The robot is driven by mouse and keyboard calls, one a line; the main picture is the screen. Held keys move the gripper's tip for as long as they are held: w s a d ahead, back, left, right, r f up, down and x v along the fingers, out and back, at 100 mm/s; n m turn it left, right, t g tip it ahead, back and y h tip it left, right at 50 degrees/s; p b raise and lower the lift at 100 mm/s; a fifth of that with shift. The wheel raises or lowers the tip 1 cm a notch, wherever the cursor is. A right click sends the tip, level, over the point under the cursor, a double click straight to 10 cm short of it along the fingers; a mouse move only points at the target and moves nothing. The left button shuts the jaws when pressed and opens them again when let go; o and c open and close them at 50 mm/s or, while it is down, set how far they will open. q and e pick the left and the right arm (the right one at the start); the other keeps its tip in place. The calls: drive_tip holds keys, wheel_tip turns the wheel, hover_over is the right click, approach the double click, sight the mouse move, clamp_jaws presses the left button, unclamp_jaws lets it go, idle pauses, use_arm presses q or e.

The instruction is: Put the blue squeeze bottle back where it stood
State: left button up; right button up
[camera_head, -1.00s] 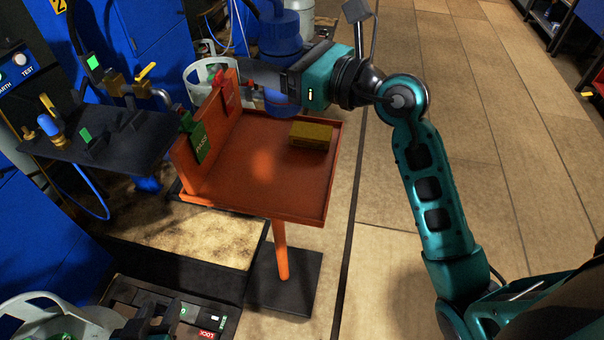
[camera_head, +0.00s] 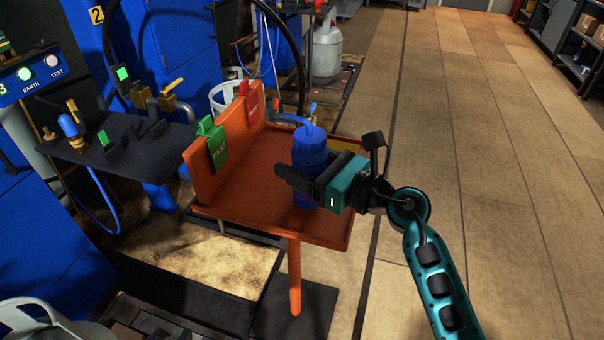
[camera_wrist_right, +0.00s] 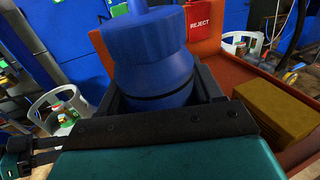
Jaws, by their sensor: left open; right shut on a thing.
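The blue squeeze bottle (camera_head: 310,147) is upright in my right gripper (camera_head: 297,182) over the right part of the orange tray stand (camera_head: 240,196). My right gripper is shut around its body, and the bottle also fills the middle of the right wrist view (camera_wrist_right: 150,50). The gripper hides part of the bottle's lower end. I cannot tell whether its base touches the tray. My left gripper (camera_wrist_right: 48,150) shows at the lower left edge of the right wrist view, open and apart from the bottle.
A yellow block (camera_wrist_right: 285,108) lies on the tray beside the bottle. A green PASS sign (camera_head: 217,146) and a red REJECT sign (camera_head: 253,106) hang on the tray's back wall. A dark shelf (camera_head: 110,150) with fittings stands left. The tray's left part is clear.

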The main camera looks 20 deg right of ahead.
use_arm(q)
drive_tip(key=shift+s+f, duration=0.1)
drive_tip(key=shift+f, duration=0.25)
use_arm(e)
drive_tip(key=shift+f, duration=0.5)
drive_tip(key=shift+f, duration=0.2)
drive_tip(key=o, duration=1.4)
drive_tip(key=shift+r, duration=0.3)
use_arm(q)
drive_tip(key=shift+f, duration=0.15)
use_arm(e)
drive_tip(key=v, duration=1.2)
drive_tip(key=shift+f, duration=0.15)
use_arm(q)
drive_tip(key=shift+d, duration=0.1)
